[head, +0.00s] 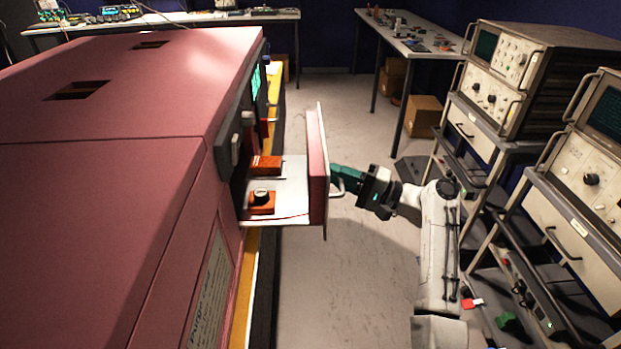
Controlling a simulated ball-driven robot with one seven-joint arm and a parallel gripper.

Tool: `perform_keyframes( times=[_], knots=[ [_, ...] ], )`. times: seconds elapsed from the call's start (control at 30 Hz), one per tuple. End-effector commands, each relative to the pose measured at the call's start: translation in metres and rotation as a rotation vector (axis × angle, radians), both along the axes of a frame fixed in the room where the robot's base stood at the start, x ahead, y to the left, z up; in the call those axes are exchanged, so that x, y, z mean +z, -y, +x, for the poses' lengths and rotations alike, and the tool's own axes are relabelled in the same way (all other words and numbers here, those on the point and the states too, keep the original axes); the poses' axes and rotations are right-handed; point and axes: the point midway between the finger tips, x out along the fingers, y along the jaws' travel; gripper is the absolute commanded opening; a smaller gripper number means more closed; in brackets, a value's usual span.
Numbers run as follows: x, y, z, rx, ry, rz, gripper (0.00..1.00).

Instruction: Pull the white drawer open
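The white drawer (289,193) stands pulled well out of the side of the large red machine (130,90). Its tall front panel (317,170) is red and faces my arm. Inside the drawer are two orange blocks, one at the back (265,165) and one in front (262,203) with a dark round part on top. A pale handle (338,189) shows on the outer face of the panel. My gripper (345,180), with green fingers, is right at this handle and overlaps it. The gap between the fingers is hidden, so I cannot tell whether they grip it.
Carts with instruments (505,75) stand close on the right, beside my arm. Grey floor (330,280) is clear between the machine and the carts. A table (415,35) with small items and cardboard boxes (423,115) are at the back.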

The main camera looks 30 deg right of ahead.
Motion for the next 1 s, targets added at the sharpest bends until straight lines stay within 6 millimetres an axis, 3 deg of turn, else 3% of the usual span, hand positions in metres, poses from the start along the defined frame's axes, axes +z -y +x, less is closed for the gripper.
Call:
perform_keyframes(
  times=[0.1,0.3,0.77,0.8,1.0],
  knots=[
    [-0.003,0.018,-0.01,-0.003,-0.005,0.001,0.0],
    [-0.003,0.034,-0.02,-0.001,-0.005,0.001,0.0],
    [-0.003,0.038,-0.022,0.0,-0.006,0.001,0.0],
    [-0.003,0.038,-0.022,0.0,-0.006,0.001,0.18],
    [-0.002,0.038,-0.022,0.0,-0.004,0.001,0.37]
  ],
)
